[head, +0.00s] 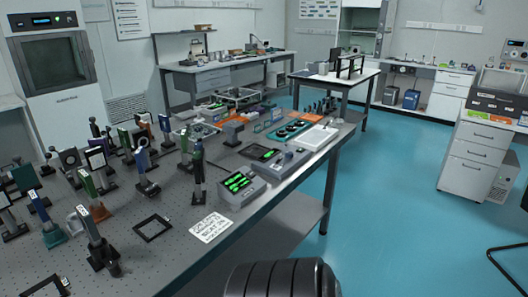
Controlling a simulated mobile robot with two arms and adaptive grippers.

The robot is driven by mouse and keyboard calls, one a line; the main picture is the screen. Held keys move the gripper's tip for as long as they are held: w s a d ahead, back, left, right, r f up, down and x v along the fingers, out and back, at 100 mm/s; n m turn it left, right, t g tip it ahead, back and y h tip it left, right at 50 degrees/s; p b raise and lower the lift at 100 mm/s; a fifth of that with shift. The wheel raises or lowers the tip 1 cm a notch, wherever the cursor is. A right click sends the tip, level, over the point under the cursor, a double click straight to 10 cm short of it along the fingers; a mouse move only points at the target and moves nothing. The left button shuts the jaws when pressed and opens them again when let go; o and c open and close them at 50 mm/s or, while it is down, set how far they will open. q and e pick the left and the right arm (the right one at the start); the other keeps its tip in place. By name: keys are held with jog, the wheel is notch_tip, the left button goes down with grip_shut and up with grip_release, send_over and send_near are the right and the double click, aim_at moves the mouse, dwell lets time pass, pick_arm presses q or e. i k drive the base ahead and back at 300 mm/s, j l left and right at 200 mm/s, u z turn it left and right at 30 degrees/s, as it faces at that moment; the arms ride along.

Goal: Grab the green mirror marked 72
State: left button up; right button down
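I cannot pick out the mirror marked 72 for sure, because the labels are too small to read. Several mounts with green parts stand upright on the optical table (275,218). One green mount (25,178) is at the far left. Another, with a slim green edge (87,183), stands left of the middle of the group. A dark green mount (125,138) stands further back. A teal-based post (52,236) with a white label is at the front left. Neither of my grippers shows in the head view.
Many other dark mounts crowd the table's left half. A black square frame (153,228), a white printed card (210,227) and a device with green displays (240,184) lie nearer the front edge. Blue floor (400,200) is open to the right. Other benches stand behind.

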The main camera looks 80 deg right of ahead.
aim_at(182, 167)
jog(key=z, duration=2.15)
